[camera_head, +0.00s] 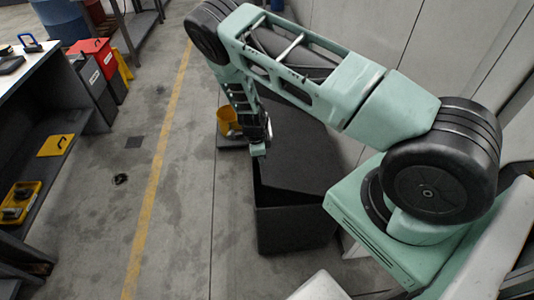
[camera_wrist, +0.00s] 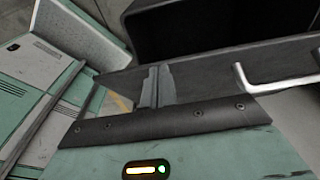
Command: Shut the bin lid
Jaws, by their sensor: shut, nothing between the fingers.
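The bin (camera_head: 290,228) is a dark, box-shaped container on the floor in front of my base, beside the wall. Its dark lid (camera_head: 300,160) lies over it at a slant, with a gap along the left side, so it looks partly open. In the wrist view a dark panel of the bin or lid (camera_wrist: 205,75) crosses the picture, with a pale metal handle (camera_wrist: 270,80) at right. My gripper (camera_head: 262,150) hangs at the lid's left edge; its fingers (camera_wrist: 157,85) are shut and empty. I cannot tell whether they touch the lid. My arm hides part of the lid.
A yellow bucket (camera_head: 229,122) stands behind the bin, left of my forearm. A workbench (camera_head: 50,120) and red and grey bins (camera_head: 92,58) line the left side. A pale wall (camera_head: 360,35) is close behind the bin.

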